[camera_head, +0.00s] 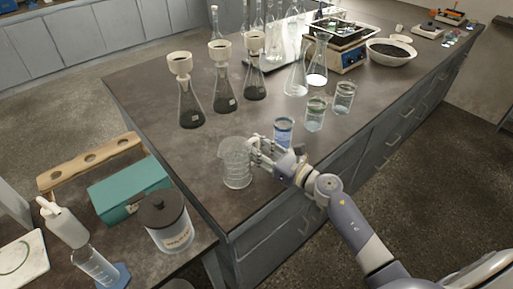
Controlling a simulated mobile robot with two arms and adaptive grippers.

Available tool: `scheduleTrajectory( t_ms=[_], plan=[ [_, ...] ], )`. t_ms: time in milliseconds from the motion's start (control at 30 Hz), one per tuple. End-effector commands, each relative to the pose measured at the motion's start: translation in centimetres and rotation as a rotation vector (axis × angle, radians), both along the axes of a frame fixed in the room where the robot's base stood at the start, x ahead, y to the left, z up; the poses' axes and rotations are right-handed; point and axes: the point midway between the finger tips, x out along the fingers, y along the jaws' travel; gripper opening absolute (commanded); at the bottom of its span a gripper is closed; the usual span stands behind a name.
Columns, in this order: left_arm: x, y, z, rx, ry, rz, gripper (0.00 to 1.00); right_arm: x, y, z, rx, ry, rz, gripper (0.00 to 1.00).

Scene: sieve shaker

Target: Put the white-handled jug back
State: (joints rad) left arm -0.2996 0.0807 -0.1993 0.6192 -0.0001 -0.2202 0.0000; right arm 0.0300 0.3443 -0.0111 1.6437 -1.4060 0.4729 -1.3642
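A clear, ribbed or graduated glass jug (236,168) stands upright near the front corner of the dark bench. My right gripper (258,152) is at the jug's right side, with its fingertips at or against the upper wall. The fingers cover that side, so I cannot see a white handle or tell whether they are closed on one. My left gripper is not in view.
A small glass with blue liquid (283,131) stands just behind my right gripper, with two more beakers (315,115) (344,98) to the right. Flasks with funnels (191,105) stand behind. A lidded jar (168,226) and teal box (128,190) are front left.

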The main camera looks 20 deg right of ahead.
Motion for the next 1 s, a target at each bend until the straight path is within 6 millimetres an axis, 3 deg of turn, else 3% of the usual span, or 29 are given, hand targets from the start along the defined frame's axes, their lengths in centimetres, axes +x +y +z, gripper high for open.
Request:
scheduleTrajectory(
  t_ms=[233, 700, 1000],
  plan=[
    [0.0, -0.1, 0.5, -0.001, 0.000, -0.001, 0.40, 0.0, 0.0, 0.5, 0.001, 0.000, 0.001, 0.29],
    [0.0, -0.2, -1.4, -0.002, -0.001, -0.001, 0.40, -5.9, -3.2, 0.0, 0.000, 0.001, 0.001, 0.29],
    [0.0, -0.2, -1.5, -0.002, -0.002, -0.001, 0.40, -6.6, -3.6, 0.2, 0.000, 0.000, 0.001, 0.29]
  ],
)
